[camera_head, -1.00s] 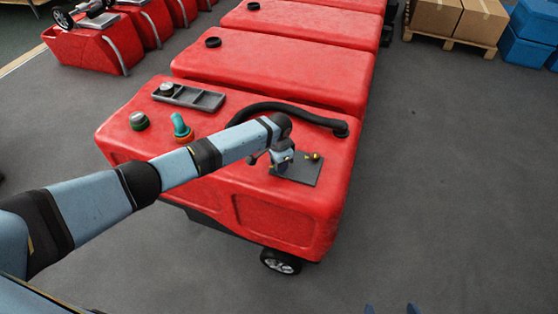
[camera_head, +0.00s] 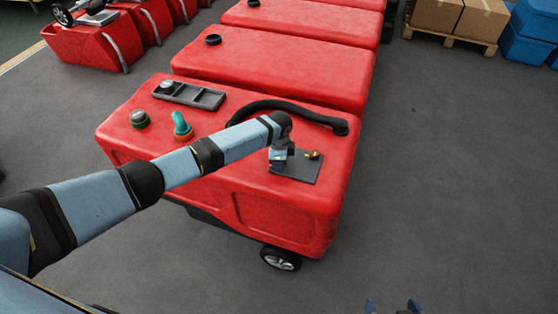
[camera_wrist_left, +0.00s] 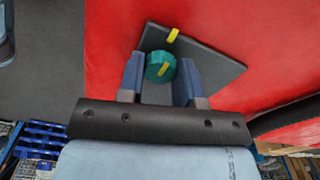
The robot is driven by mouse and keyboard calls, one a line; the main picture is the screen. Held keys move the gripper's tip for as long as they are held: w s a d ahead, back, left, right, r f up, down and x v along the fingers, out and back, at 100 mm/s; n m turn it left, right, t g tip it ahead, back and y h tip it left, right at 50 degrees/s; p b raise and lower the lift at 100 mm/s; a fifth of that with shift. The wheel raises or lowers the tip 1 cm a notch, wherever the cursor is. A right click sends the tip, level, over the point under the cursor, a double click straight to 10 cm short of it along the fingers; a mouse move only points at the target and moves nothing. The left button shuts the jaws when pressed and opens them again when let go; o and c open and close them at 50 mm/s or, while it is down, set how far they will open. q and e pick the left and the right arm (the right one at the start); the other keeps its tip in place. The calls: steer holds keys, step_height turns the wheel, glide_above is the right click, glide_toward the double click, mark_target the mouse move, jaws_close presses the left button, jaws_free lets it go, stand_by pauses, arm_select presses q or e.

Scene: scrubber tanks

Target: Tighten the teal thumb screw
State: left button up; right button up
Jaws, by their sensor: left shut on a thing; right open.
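The teal thumb screw (camera_wrist_left: 160,66) is a round knob with a yellow mark, seen from above in the left wrist view. It stands on a dark grey plate (camera_wrist_left: 212,70), which carries a yellow mark of its own beyond the knob. My left gripper (camera_wrist_left: 160,82) is shut on the screw, one blue finger on each side. In the head view my left gripper (camera_head: 279,158) points down over the plate (camera_head: 300,171) and hides the screw. My right gripper (camera_head: 393,308) is open and empty at the bottom edge, mostly out of frame.
The plate is on a red tank (camera_head: 285,215). Open floor lies right.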

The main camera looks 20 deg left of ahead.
arm_select(q)
steer(key=shift+w+r, duration=0.15)
steer(key=shift+r, duration=0.1)
steer(key=o, duration=0.7)
steer(key=shift+o, duration=1.2)
steer(key=shift+f, duration=0.1)
step_height(320, 180, up, 14)
steer(key=shift+f, duration=0.1)
